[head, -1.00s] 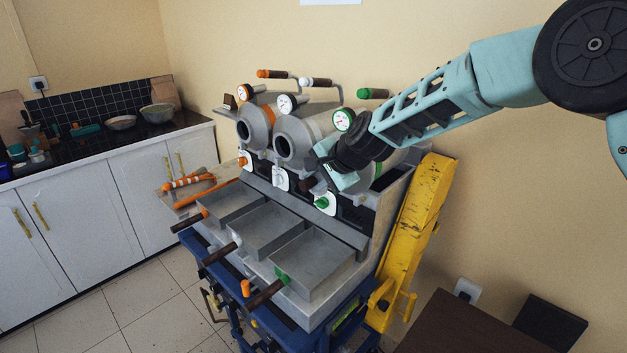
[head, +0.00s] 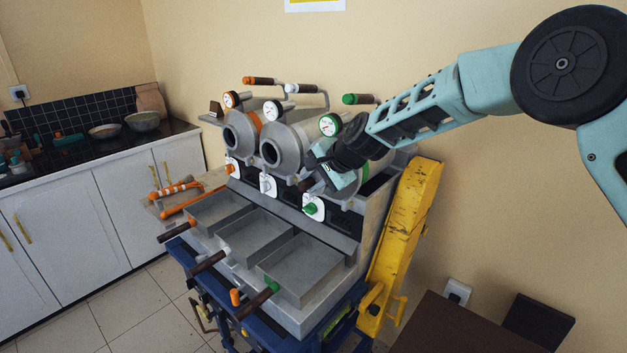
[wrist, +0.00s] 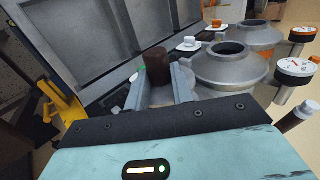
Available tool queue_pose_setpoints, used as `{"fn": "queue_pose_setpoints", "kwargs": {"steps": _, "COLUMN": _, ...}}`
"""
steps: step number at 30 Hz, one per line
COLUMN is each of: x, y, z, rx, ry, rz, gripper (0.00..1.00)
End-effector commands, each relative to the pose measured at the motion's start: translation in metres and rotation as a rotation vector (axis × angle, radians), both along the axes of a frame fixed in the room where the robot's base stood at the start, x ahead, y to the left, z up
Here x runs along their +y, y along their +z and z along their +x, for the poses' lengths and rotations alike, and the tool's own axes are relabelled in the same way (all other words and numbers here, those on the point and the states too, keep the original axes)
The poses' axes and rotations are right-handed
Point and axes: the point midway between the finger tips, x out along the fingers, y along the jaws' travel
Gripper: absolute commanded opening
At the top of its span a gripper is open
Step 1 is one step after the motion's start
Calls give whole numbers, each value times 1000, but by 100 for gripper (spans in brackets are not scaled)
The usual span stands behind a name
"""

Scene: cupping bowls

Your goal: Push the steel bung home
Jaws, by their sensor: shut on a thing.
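My gripper (head: 322,178) is at the front of the right-hand, green-marked drum of a three-drum roaster (head: 270,148). In the wrist view its two grey fingers (wrist: 160,88) are closed on a dark brown cylinder (wrist: 157,66). The brown cylinder also shows as a small dark end in the head view (head: 305,186). No steel part is clear on it, so I cannot tell how it joins the steel bung. The right drum's mouth is hidden behind my gripper, and seating depth does not show.
Three grey trays (head: 300,268) with brown handles sit below the drums. Green knob (head: 311,209) and gauge (head: 330,124) are close to my gripper. A yellow upright casing (head: 402,240) stands right of the roaster. A counter (head: 70,170) is at left.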

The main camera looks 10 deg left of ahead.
Motion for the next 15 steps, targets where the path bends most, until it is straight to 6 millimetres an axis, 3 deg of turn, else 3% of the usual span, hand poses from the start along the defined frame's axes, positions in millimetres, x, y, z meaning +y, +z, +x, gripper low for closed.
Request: {"fn": "queue_pose_setpoints", "kwargs": {"steps": 15, "x": -5, "y": 1, "z": 8, "rx": -1, "ry": -1, "rz": 0, "gripper": 0}}
